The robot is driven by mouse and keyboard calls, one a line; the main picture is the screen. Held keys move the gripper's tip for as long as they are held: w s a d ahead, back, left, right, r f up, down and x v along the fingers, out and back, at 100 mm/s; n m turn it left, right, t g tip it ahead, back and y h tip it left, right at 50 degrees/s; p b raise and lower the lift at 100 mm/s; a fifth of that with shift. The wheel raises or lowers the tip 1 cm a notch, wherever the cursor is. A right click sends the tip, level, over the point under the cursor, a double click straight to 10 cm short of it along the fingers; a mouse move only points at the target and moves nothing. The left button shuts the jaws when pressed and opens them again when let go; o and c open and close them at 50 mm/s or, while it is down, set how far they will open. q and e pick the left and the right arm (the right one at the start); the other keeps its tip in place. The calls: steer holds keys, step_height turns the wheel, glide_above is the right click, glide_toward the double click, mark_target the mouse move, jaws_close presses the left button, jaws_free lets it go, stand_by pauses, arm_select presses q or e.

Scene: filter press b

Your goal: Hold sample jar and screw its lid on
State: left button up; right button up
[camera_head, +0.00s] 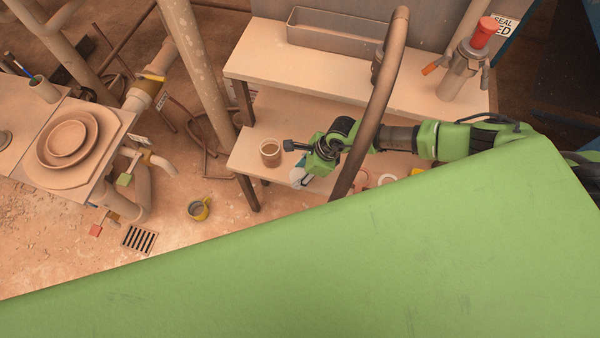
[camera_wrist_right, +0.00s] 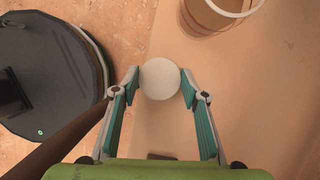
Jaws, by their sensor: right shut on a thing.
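My right gripper (camera_head: 299,178) is over the left end of the lower bench shelf, partly hidden by its own wrist in the head view. In the right wrist view my right gripper (camera_wrist_right: 160,82) is shut on a round, pale white disc, which looks like the lid (camera_wrist_right: 159,79). The fingers press on its two opposite sides. An open tan jar (camera_head: 270,151) stands upright on the shelf, left of the gripper. In the wrist view an open jar with a pale rim (camera_wrist_right: 212,14) is at the top right, apart from the lid. My left gripper is not in view.
A thick curved brown pipe (camera_head: 380,105) crosses in front of my right arm. The lower shelf (camera_head: 245,160) has a white ring (camera_head: 387,179) further right. The upper shelf (camera_head: 275,72) holds a long tray (camera_head: 335,39) and a red-capped cylinder (camera_head: 462,70).

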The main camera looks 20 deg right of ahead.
steer(key=shift+r, duration=0.65)
steer(key=s+a+r, duration=0.2)
steer(key=s+r, duration=0.3)
steer(key=s, duration=0.1)
steer(key=s+a+r, duration=0.3)
steer(key=s+r, duration=0.3)
steer(key=s, duration=0.1)
steer(key=shift+a+r, duration=0.3)
steer(key=shift+w, duration=0.1)
steer(key=w+d+r+n+g, duration=0.45)
steer(key=d+r+n, duration=0.2)
steer(key=n, duration=0.35)
steer(key=d+r+n+g+h, duration=0.2)
steer(key=d+r+n+h, duration=0.2)
steer(key=r+n, duration=0.9)
step_height(320, 180, up, 4)
steer(key=shift+w+d+f, duration=0.15)
steer(key=shift+d+f, duration=0.05)
steer(key=shift+f, duration=0.05)
